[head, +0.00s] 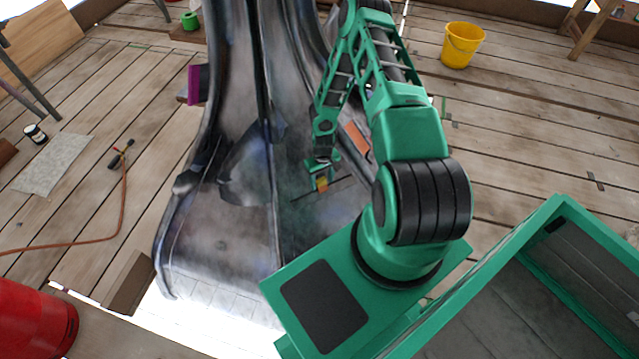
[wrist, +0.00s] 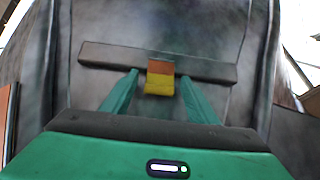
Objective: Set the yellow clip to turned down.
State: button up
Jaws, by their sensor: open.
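The yellow clip (head: 321,184) is a small tab on the grey metal face of the spire. In the wrist view the clip (wrist: 158,86) has a yellow lower part below an orange upper part. The orange part lies over a flat grey bar (wrist: 108,55), and the yellow part reaches just below the bar's lower edge. My gripper (wrist: 158,78) is open, with one green finger on each side of the clip and a gap to both. In the head view my gripper (head: 322,172) is at the clip. Whether the fingers touch the bar I cannot tell.
The dark metal spire (head: 240,150) fills the middle. An orange plate (head: 357,141) is on it to the right of my gripper, and a purple block (head: 194,85) at its left edge.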

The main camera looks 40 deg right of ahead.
jog(key=shift+f, duration=0.4)
jog(key=c, duration=1)
jog(key=shift+c, duration=0.2)
jog(key=shift+w, duration=0.1)
jog(key=shift+w+f+g, duration=0.1)
jog(key=shift+w+g, duration=0.05)
jog(key=shift+g, duration=0.45)
